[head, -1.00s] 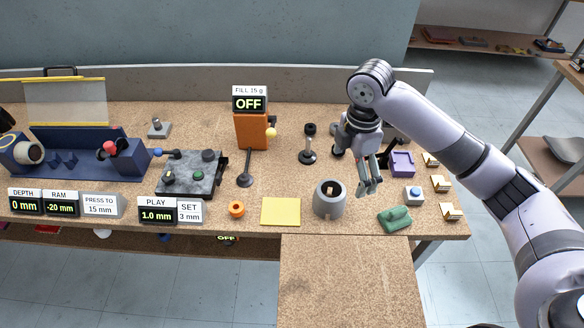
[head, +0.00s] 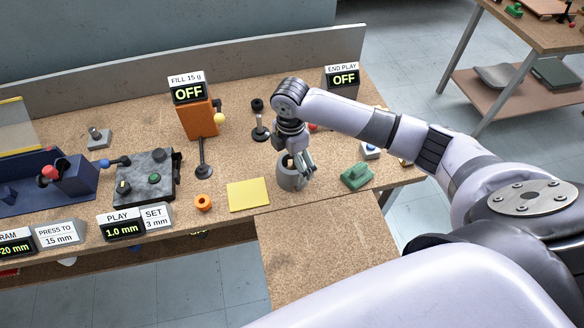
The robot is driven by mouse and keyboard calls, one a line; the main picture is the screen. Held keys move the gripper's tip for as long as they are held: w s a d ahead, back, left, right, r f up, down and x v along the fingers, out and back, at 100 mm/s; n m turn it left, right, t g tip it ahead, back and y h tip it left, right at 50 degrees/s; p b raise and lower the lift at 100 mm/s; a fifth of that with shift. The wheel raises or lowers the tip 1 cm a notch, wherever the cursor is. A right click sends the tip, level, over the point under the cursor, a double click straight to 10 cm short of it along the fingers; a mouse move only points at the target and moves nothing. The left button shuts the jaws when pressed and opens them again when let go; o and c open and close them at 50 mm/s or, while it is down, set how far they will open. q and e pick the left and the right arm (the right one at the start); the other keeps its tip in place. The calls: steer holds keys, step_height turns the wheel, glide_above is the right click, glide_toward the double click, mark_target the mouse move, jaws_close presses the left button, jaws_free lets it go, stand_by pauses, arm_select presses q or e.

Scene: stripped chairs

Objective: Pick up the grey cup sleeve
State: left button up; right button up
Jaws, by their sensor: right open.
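The grey cup sleeve (head: 287,179) stands upright on the workbench, right of the yellow square. It is a short, thick ring with an open top. My right gripper (head: 304,172) points down at the sleeve's right rim with its fingers apart. Its fingers and wrist cover part of the sleeve's top and right side. I cannot tell whether a finger is inside the opening or touching the wall. My left gripper is not in view.
A green block (head: 356,177) lies right of the sleeve and a yellow square (head: 248,195) lies left. An orange ring (head: 203,202) and an orange dispenser (head: 201,120) are farther left. A lower board (head: 310,245) juts out in front of the bench.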

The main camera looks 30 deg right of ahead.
mark_target(292, 169)
steer(key=shift+f, duration=0.35)
steer(key=f, duration=0.1)
steer(key=f+p, duration=0.1)
steer(key=f, duration=0.1)
steer(key=shift+d+f, duration=0.25)
steer(key=shift+f, duration=0.4)
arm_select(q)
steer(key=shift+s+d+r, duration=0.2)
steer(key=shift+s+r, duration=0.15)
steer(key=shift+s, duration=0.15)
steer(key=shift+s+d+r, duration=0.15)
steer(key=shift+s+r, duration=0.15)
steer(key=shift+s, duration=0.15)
arm_select(e)
steer(key=shift+f, duration=0.15)
steer(key=c, duration=0.7)
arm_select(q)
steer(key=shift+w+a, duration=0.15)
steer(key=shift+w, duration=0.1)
arm_select(e)
steer(key=c, duration=0.5)
